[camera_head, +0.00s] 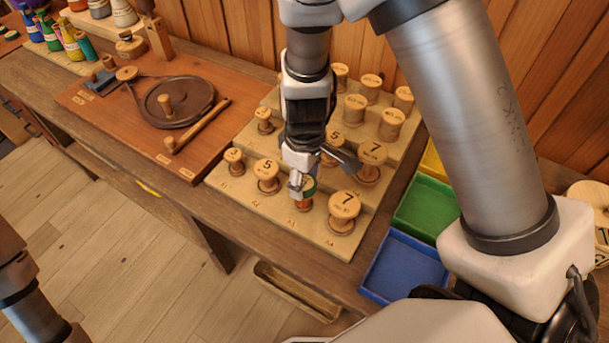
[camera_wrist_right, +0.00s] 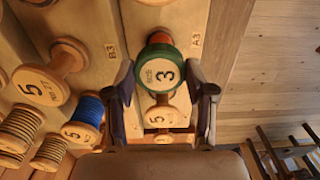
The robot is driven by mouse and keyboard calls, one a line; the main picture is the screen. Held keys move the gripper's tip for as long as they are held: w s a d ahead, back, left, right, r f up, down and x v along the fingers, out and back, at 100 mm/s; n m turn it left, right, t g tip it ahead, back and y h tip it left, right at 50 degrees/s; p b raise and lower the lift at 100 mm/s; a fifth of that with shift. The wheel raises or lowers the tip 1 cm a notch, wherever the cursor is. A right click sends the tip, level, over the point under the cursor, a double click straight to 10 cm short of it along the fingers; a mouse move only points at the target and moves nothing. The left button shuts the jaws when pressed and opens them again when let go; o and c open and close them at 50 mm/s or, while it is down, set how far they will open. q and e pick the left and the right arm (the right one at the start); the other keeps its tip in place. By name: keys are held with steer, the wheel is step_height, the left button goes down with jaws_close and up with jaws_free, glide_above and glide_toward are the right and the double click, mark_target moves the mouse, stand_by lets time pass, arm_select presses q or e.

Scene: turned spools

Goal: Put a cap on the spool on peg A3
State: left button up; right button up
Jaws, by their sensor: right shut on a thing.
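A spool with red-orange thread (camera_head: 304,204) stands in the front row of the stepped rack. It also shows in the right wrist view (camera_wrist_right: 158,38), beside the label A3. A green-rimmed cap (camera_head: 310,186) with a pale face is at the top of this spool. In the right wrist view the cap (camera_wrist_right: 160,75) reads 3 and lies between my fingertips. My right gripper (camera_head: 301,184) is shut on the cap from above. Cap and spool look lined up; I cannot tell whether they touch. My left gripper is out of view; only part of its arm shows.
Spools stand close on both sides, one marked 5 (camera_head: 267,170) and one marked 7 (camera_head: 344,207). More spools fill the higher steps. Green (camera_head: 427,208) and blue (camera_head: 404,266) trays lie to the right. A wooden board with a dark wheel (camera_head: 185,100) is left.

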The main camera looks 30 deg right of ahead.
steer(key=shift+a, duration=0.1)
steer(key=shift+f, duration=0.1)
steer(key=shift+f+b, duration=0.2)
steer(key=shift+b, duration=0.1)
stand_by(1.2)
steer(key=shift+f+b, duration=0.55)
steer(key=shift+b, duration=0.1)
steer(key=o, duration=0.5)
steer(key=shift+o, duration=0.2)
